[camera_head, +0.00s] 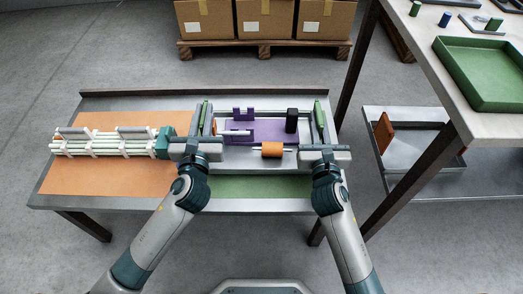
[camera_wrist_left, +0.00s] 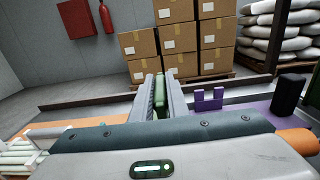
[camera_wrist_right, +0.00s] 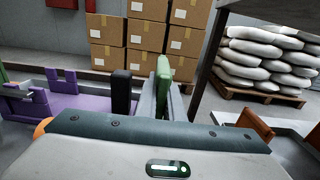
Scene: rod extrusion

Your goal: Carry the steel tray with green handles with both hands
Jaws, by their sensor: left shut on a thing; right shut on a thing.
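The steel tray (camera_head: 240,156) spans between my two grippers over the table. My right gripper (camera_head: 320,122) is shut on the right green handle, seen in the right wrist view (camera_wrist_right: 163,75). I cannot tell whether the tray touches the table. Its front wall is partly hidden.
A rack of white rods (camera_head: 105,142) with a dark green end lies on an orange mat (camera_head: 85,180) at left. A green mat (camera_head: 265,187) lies in front. At right stands a higher table with a green tray (camera_head: 490,72). Boxes on a pallet (camera_head: 265,48) stand behind.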

